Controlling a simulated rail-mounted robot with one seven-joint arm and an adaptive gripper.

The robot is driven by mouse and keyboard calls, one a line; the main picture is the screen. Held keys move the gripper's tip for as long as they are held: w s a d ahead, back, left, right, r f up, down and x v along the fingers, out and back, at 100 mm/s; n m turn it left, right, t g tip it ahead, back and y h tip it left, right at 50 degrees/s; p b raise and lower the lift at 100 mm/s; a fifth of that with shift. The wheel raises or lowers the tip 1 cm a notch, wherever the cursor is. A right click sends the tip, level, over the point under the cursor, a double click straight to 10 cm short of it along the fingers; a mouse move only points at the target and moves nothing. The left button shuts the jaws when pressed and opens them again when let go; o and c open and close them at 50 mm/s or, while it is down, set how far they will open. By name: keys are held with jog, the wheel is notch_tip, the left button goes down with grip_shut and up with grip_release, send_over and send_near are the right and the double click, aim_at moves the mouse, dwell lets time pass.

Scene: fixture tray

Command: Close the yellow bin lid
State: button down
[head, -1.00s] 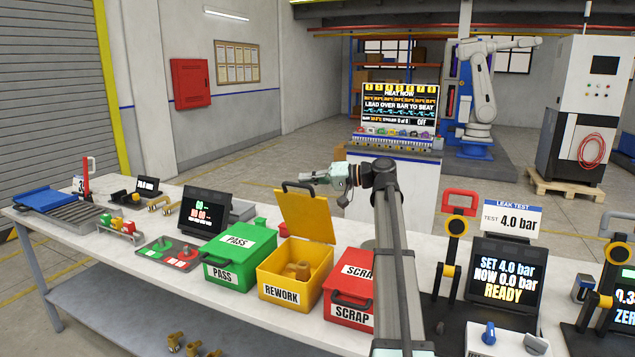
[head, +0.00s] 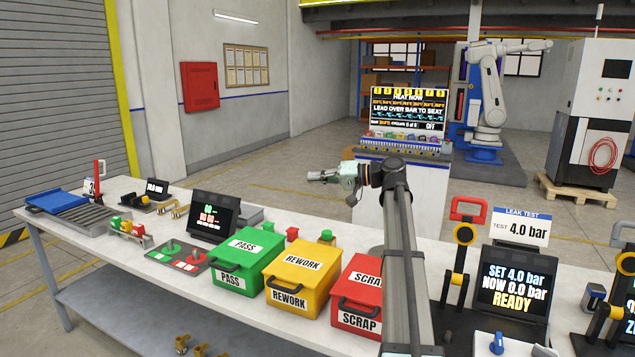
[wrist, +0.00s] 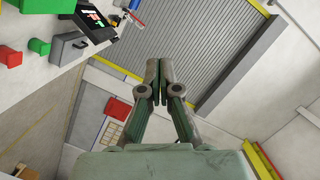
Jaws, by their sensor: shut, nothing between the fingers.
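The yellow REWORK bin (head: 299,284) stands on the bench between the green and red bins. Its yellow lid (head: 303,258) lies down flat over the top, with the REWORK label facing up, so the inside is hidden. A dark handle shows at the lid's front edge. My gripper (head: 312,176) is above and behind the bins, apart from the lid, pointing left. In the wrist view my gripper (wrist: 159,95) has its fingers together with nothing between them.
The green PASS bin (head: 233,276) is on the left and the red SCRAP bin (head: 357,316) on the right, both lidded. A small display (head: 214,216) and a grey tray (head: 180,256) stand further left. The leak test station (head: 512,280) is right of my arm.

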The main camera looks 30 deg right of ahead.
jog(key=s+d+r+b, duration=0.1)
jog(key=s+d+r, duration=0.3)
jog(key=s, duration=0.4)
jog(key=shift+s+d+r+b, duration=0.2)
jog(key=shift+d+b, duration=0.2)
jog(key=shift+d, duration=0.25)
